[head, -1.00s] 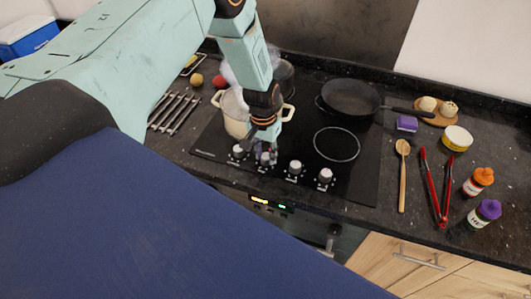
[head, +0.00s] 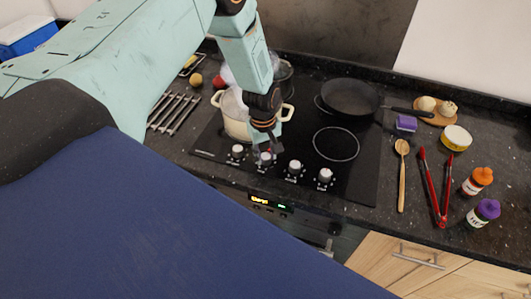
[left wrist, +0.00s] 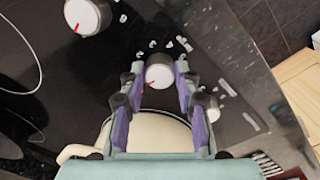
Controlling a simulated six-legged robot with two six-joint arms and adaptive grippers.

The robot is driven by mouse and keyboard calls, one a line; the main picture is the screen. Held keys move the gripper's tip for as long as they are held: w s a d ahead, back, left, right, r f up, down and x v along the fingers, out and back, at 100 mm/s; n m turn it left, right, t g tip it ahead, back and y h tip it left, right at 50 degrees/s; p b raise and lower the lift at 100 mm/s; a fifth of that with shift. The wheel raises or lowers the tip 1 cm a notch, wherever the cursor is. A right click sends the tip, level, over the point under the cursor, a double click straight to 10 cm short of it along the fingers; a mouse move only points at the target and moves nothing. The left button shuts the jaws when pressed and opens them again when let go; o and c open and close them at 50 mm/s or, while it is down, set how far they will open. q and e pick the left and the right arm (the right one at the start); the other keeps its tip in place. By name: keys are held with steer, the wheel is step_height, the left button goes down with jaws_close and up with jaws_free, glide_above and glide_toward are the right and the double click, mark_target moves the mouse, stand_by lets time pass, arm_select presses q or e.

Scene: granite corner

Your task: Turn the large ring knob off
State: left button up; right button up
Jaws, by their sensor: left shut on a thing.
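A row of knobs runs along the front of the black cooktop (head: 350,185). My left gripper (head: 266,150) reaches down from above to the second knob from the left (head: 265,159). In the left wrist view, the fingers (left wrist: 158,85) are shut on this knob (left wrist: 160,69), one on each side. A red mark shows on its left edge. The other knobs are the leftmost knob (head: 237,150), the third knob (head: 295,166) and the rightmost knob (head: 325,176). The knob labels are too small to read. My right gripper is not in view.
A cream pot (head: 234,124) stands just behind the held knob, close to my gripper. A dark pan (head: 350,97) sits at the back right. The front right ring (head: 336,144) is bare. A wooden spoon (head: 402,175) and red tongs (head: 430,190) lie to the right.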

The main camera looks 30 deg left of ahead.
mark_target(264, 157)
arm_select(q)
steer(key=shift+w+r+n, duration=0.1)
steer(key=shift+w+n, duration=0.05)
steer(key=shift+n, duration=1.05)
steer(key=o, duration=1.1)
steer(key=shift+o, duration=0.2)
step_height(264, 157, up, 12)
steer(key=shift+s, duration=0.4)
steer(key=shift+a, duration=0.1)
